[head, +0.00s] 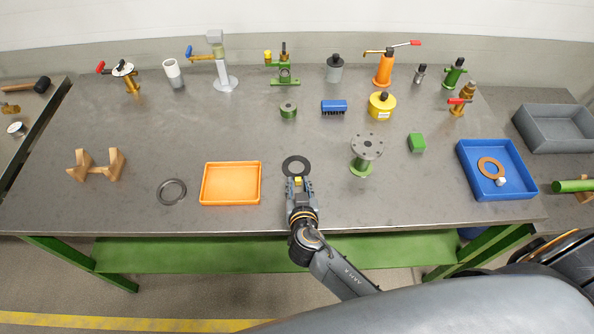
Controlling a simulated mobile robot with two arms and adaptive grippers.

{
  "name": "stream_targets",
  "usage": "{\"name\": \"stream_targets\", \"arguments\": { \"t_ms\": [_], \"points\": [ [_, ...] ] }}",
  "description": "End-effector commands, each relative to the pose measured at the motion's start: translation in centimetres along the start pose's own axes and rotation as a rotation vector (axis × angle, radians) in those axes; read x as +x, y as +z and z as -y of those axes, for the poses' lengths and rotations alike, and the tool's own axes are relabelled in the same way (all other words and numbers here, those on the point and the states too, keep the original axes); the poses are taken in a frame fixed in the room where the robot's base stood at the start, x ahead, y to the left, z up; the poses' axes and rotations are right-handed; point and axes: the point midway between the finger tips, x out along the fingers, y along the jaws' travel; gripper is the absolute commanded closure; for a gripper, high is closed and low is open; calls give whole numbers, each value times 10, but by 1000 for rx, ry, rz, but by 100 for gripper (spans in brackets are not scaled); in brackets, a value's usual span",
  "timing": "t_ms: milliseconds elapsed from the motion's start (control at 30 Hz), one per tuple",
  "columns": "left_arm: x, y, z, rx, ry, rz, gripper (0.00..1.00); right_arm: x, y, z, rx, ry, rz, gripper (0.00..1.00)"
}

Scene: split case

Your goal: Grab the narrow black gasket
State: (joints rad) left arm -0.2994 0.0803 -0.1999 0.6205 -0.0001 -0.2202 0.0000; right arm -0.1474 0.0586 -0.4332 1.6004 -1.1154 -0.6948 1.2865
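A flat black ring (296,160) lies on the table near the middle, with a fairly wide band around its hole. A thinner dark grey ring (172,191) lies at the left, beside the orange tray. I cannot tell for sure which one is the narrow black gasket. My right gripper (299,182) is at the near edge of the flat black ring, pointing away from me. A small yellow block (298,181) shows between its fingers. I cannot tell whether the fingers press on it. My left gripper is not in view.
An orange tray (231,199) stands empty to the left of my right gripper. A green flanged stand (361,167) is close on its right. A blue tray (529,191) at the right holds an orange ring (490,168) and a white piece. Several valves and fittings line the back.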

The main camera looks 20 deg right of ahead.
Motion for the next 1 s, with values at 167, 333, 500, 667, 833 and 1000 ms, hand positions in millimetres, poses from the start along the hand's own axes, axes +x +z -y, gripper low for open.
{"name": "stream_targets", "arguments": {
  "t_ms": [167, 333, 500, 667, 833, 1000],
  "points": [
    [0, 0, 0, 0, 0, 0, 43, 0, 0, 0, 0, 0, 0, 100],
    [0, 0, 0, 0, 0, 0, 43, 0, 0, 0, 0, 0, 0, 100],
    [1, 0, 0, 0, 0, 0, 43, -1, -1, 0, 0, 0, 0, 100],
    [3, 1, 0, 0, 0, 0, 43, -4, -9, 0, 4, 0, -1, 100],
    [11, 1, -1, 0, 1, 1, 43, -12, -28, 0, 6, 0, -3, 100],
    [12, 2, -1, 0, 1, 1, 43, -46, -48, -14, 5, 0, -1, 100]
  ]
}}
